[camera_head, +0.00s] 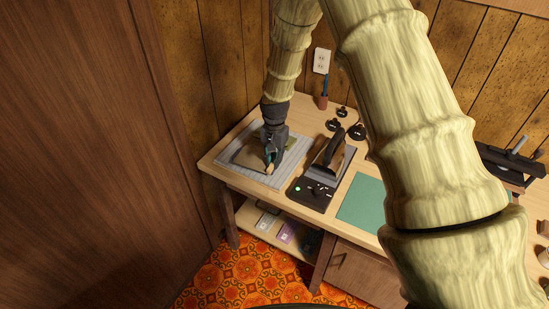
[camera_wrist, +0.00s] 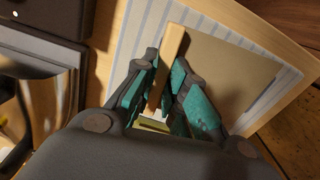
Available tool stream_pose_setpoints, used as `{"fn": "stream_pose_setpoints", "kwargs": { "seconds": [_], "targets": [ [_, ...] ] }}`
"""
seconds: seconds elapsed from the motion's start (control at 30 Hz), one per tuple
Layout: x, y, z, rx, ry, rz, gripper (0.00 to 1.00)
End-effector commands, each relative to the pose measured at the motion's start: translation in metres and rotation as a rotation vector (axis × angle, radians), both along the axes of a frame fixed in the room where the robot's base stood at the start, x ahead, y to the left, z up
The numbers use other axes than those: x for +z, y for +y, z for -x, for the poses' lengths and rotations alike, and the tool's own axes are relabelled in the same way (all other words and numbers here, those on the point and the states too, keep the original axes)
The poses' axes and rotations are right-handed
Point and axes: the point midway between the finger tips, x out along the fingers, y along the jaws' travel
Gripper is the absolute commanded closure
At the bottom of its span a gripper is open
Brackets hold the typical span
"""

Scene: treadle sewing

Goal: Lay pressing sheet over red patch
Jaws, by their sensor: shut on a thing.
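A flat brown sheet, apparently the pressing sheet (camera_head: 248,155), lies on the grey striped pad (camera_head: 228,168) at the table's left end. It also shows in the wrist view (camera_wrist: 235,75). My gripper (camera_head: 270,164) is low over the right part of the sheet. In the wrist view my gripper (camera_wrist: 158,100) has its teal fingers shut on a narrow tan wooden strip (camera_wrist: 172,48). I cannot tell whether the strip is joined to the sheet. The red patch is not visible in either view. An olive piece (camera_head: 291,143) lies beside the gripper.
A dark iron (camera_head: 328,149) stands on a black base (camera_head: 312,191) with a green light, right of the pad. A green mat (camera_head: 362,199) lies further right. Small black items (camera_head: 356,131) and a red pen cup (camera_head: 323,102) stand behind. A wooden wall is at left.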

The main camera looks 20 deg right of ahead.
Motion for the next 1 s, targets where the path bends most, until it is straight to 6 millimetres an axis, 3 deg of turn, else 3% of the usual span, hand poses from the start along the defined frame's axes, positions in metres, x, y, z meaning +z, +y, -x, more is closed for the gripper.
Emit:
{"fn": "stream_pose_setpoints", "kwargs": {
  "seconds": [0.13, 0.17, 0.3, 0.67, 1.0],
  "targets": [
    [-0.002, 0.0, 0.0, 0.0, 0.0, 0.0, 1.0],
    [-0.002, 0.0, 0.0, 0.0, 0.0, 0.0, 0.84],
    [-0.002, 0.0, 0.0, 0.0, 0.0, 0.0, 0.61],
    [0.001, 0.0, 0.0, 0.0, 0.0, 0.0, 0.61],
    [0.044, 0.0, -0.001, -0.001, -0.003, 0.0, 0.61]
  ]
}}
